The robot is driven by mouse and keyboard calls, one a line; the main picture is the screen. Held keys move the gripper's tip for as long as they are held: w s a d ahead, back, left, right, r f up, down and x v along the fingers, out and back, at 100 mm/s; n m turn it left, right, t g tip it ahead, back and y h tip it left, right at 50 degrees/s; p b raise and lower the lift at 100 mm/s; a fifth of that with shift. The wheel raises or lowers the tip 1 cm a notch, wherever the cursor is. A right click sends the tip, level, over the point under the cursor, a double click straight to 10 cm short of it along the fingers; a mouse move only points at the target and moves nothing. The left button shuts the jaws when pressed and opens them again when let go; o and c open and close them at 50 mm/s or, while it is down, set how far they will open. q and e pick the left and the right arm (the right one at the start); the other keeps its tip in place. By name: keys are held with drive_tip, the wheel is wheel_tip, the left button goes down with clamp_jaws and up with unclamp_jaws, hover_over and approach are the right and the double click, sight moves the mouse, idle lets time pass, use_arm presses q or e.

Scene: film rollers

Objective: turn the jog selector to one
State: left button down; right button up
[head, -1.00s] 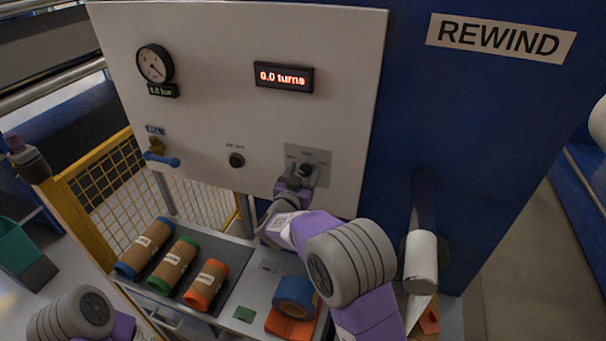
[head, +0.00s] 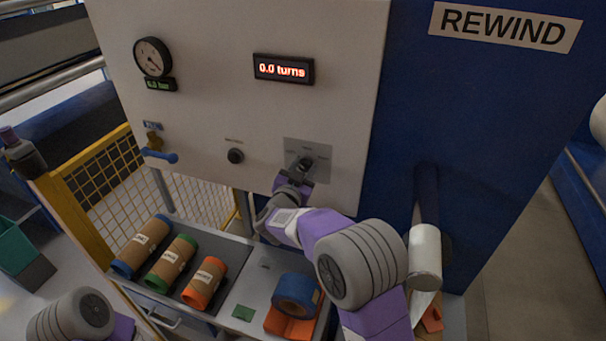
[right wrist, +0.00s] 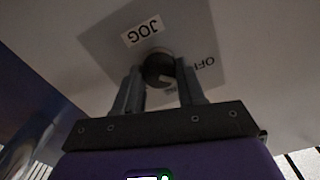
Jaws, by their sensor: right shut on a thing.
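The jog selector is a dark round knob (head: 305,163) on a grey plate (head: 322,150) low on the white panel. In the right wrist view the knob (right wrist: 158,68) sits between my two fingers, with a JOG label (right wrist: 142,32) beyond it and an OFF label (right wrist: 205,62) to its right, both upside down. Another mark below the knob is partly hidden and unreadable. My right gripper (right wrist: 159,76) is shut on the knob; in the head view it reaches up to the plate from below. The knob's exact pointing direction is unclear.
A red display (head: 283,69) reads 0.0 turns. A black button (head: 236,156) and a blue-handled valve (head: 160,155) are left of the selector. Below are several brown rolls (head: 172,262) in a tray and a blue roll (head: 297,292). A yellow mesh guard (head: 105,170) stands at left.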

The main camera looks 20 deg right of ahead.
drive_tip(key=m+b, duration=0.3)
drive_tip(key=b, duration=0.1)
drive_tip(key=m+b, duration=0.1)
drive_tip(key=m, duration=0.1)
drive_tip(key=shift+f+m+b, duration=0.25)
drive_tip(key=shift+m+b, duration=0.05)
drive_tip(key=shift+b, duration=0.1)
drive_tip(key=shift+r+m+b, duration=0.1)
drive_tip(key=shift+m+b, duration=1.75)
drive_tip(key=shift+m, duration=0.15)
drive_tip(key=o, duration=1.1)
drive_tip(key=shift+r, duration=0.1)
drive_tip(key=shift+c, duration=0.2)
drive_tip(key=shift+s, duration=0.1)
drive_tip(key=v, duration=0.7)
drive_tip(key=shift+s+a, duration=0.15)
drive_tip(key=shift+s, duration=0.05)
